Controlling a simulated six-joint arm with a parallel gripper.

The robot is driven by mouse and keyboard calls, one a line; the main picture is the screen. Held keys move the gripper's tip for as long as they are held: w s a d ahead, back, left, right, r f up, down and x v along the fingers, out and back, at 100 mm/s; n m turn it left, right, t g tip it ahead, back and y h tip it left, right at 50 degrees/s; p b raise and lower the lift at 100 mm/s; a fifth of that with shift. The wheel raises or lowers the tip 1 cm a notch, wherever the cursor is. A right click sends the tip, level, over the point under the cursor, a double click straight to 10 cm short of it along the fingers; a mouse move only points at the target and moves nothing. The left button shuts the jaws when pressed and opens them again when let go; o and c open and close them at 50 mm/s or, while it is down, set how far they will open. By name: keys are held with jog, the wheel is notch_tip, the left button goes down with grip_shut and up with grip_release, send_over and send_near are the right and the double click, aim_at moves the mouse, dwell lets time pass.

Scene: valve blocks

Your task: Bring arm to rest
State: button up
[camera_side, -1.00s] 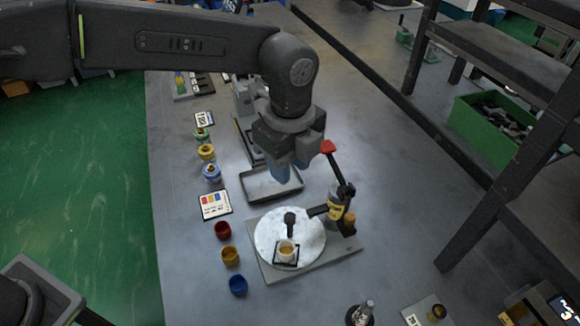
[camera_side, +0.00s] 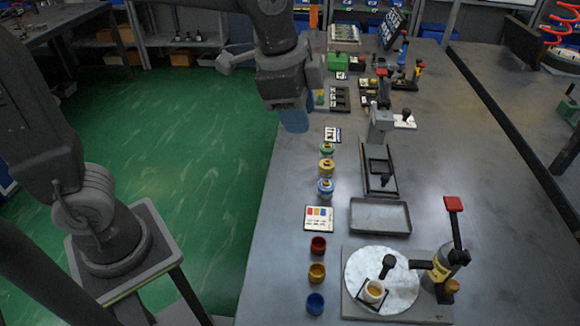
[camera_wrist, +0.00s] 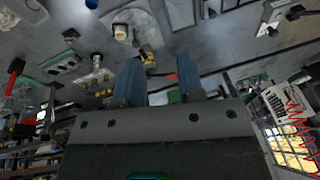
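My gripper (camera_side: 294,116) hangs with its blue fingers pointing down near the left edge of the grey table (camera_side: 470,150), in the upper middle of the side view. It is up in the air, clear of the things on the table. In the wrist view, the two blue fingers of my gripper (camera_wrist: 161,82) stand apart with nothing held between them. The gripper is open and empty. My forearm reaches in from the top of the side view.
A round white plate (camera_side: 400,284) with a small cup (camera_side: 373,291) and a red-handled lever device (camera_side: 447,262) stand at the front. Small red, yellow and blue cups (camera_side: 316,272) line the left edge. An empty grey tray (camera_side: 380,216) lies behind. The table's right side is mostly clear.

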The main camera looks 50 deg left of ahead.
jog(key=s+a+f+n+t, duration=0.2)
jog(key=s+a+f+n, duration=0.1)
jog(key=s+a+n, duration=0.6)
jog(key=s+n, duration=0.1)
jog(key=s, duration=0.2)
jog(key=shift+a+n+t+y, duration=0.3)
jog(key=shift+a+t+y, duration=0.05)
jog(key=shift+t+y, duration=0.05)
